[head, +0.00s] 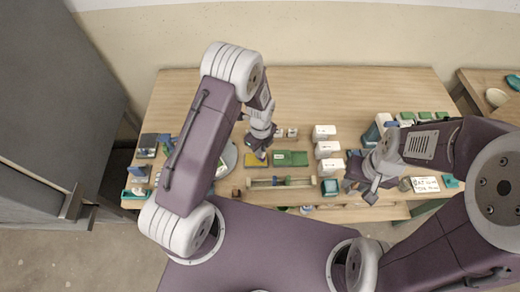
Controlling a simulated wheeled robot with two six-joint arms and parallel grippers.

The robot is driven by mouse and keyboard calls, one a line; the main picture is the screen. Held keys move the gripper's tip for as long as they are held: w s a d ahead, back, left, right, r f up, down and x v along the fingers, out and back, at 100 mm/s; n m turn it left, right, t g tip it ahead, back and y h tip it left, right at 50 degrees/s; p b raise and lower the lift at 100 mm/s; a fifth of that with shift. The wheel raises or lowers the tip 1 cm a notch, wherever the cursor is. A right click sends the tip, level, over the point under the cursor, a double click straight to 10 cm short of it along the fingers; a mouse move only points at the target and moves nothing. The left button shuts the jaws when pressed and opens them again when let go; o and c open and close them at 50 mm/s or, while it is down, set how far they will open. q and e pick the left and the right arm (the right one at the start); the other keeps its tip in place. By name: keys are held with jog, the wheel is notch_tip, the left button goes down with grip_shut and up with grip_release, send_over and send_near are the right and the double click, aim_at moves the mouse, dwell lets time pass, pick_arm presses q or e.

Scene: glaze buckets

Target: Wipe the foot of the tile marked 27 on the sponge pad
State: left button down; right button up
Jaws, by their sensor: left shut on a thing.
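My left gripper (259,153) points down over the middle of the table, just above a small yellow pad (254,163), which may be the sponge pad. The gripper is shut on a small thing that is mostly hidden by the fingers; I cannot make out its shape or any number. Whether it touches the pad I cannot tell. My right gripper (362,188) hangs over the right part of the table, near small blocks; its jaw opening is unclear. No mark 27 is readable on any piece in view.
Green pads (291,158) lie right of the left gripper, with white boxes (324,132) beyond. A long rack (281,182) lies in front. Small dark pieces (147,146) stand at the left. A white sign (425,184) lies right. The table's back (340,90) is clear.

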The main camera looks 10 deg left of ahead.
pick_arm(q)
notch_tip(320, 180, up, 6)
jog(key=p, duration=0.4)
jog(key=shift+p, duration=0.35)
jog(key=shift+f, duration=0.1)
